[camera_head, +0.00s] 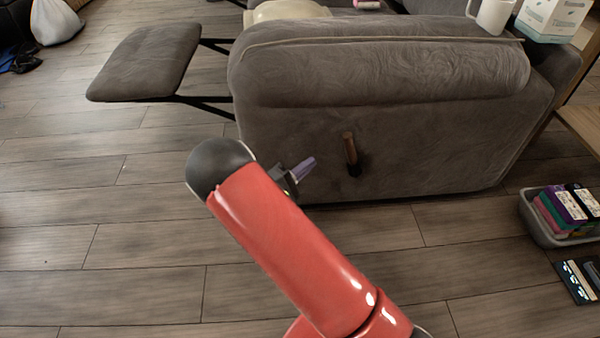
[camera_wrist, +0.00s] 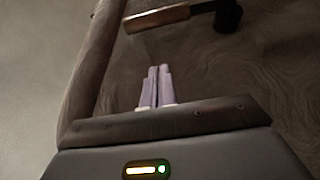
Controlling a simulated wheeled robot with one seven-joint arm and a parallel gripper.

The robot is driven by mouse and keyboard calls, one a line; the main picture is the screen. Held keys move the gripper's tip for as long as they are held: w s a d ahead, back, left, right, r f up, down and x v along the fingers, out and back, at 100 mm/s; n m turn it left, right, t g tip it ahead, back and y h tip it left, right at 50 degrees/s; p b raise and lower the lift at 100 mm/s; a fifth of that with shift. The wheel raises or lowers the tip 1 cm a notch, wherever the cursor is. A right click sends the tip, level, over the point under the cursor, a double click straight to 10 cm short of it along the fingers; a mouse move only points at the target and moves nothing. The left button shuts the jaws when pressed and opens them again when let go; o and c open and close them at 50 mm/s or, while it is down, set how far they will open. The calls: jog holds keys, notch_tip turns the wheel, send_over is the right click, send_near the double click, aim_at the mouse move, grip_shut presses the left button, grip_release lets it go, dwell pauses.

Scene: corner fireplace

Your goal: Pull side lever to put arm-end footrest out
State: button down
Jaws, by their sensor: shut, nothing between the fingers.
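The grey upholstered recliner (camera_head: 432,148) stands with its side towards me. The side lever, a wooden handle (camera_head: 349,147) on a dark pivot (camera_head: 355,170), sticks up from that side. The footrest (camera_head: 148,62) is extended to the left on dark metal arms. My gripper (camera_head: 305,168) is left of the lever and apart from it, with its purple fingers shut and empty. In the wrist view the shut fingers (camera_wrist: 155,87) point towards the recliner's side, and the handle (camera_wrist: 157,18) lies above them.
A grey bin (camera_head: 547,222) with colourful packs is on the floor at the right, with dark flat items (camera_head: 578,280) in front. A white mug (camera_head: 490,14) and a box (camera_head: 552,18) stand on the recliner's top. The wooden floor (camera_head: 130,240) is clear at the left.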

aim_at(352, 157)
jog(key=w+d+r, duration=0.1)
jog(key=d+r, duration=0.1)
jog(key=d, duration=0.5)
jog(key=shift+w+d+r, duration=0.15)
jog(key=shift+w+d, duration=0.15)
jog(key=shift+w, duration=0.1)
